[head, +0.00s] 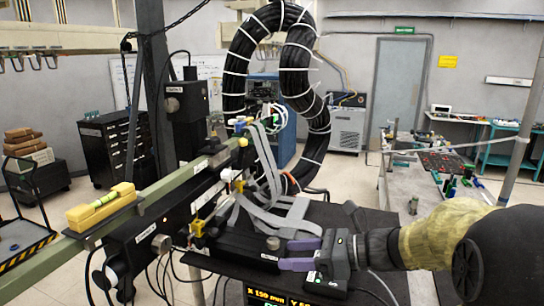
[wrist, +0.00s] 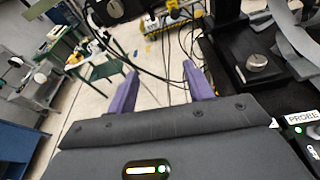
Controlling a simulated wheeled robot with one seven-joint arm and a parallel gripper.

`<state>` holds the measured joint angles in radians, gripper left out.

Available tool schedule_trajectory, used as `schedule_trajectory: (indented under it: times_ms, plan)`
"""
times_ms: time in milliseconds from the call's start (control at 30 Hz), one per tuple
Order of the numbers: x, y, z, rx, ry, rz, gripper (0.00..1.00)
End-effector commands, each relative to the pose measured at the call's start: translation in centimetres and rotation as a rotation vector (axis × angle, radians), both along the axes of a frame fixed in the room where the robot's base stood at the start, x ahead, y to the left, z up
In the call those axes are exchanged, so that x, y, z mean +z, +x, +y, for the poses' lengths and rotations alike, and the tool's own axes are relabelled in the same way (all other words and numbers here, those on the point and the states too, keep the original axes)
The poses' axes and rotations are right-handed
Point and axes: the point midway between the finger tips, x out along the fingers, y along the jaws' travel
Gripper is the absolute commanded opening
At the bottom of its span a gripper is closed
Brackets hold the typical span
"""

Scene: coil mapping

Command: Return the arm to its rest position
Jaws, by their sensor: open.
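My gripper (head: 301,254) is in the lower middle of the head view, with its two purple fingers pointing left and apart. It is just in front of the black stage with a silver knob at its base. In the wrist view, the open gripper (wrist: 157,88) has nothing between its fingers, only floor and cables beyond. My arm comes in from the lower right of the head view, partly under a yellowish cloth sleeve.
A green rail (head: 160,206) carrying a yellow level (head: 100,207) crosses the left. Grey ribbon cables (head: 270,190) hang close above my gripper. A display (head: 278,297) is below it. A workbench (head: 425,178) with small parts stands at right.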

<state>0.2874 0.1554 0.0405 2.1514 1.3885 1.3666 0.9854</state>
Motion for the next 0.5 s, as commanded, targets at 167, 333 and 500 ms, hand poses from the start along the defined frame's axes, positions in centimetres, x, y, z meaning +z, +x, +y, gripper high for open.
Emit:
schedule_trajectory:
  times_ms: [167,333,500]
  plan:
    - [-3.9,-2.2,0.3,0.087,-0.194,-0.051,0.52]
    - [-9.0,-5.3,-0.5,0.255,-0.471,-0.157,0.52]
    - [-14.1,-8.7,-3.1,0.529,-0.79,-0.343,0.52]
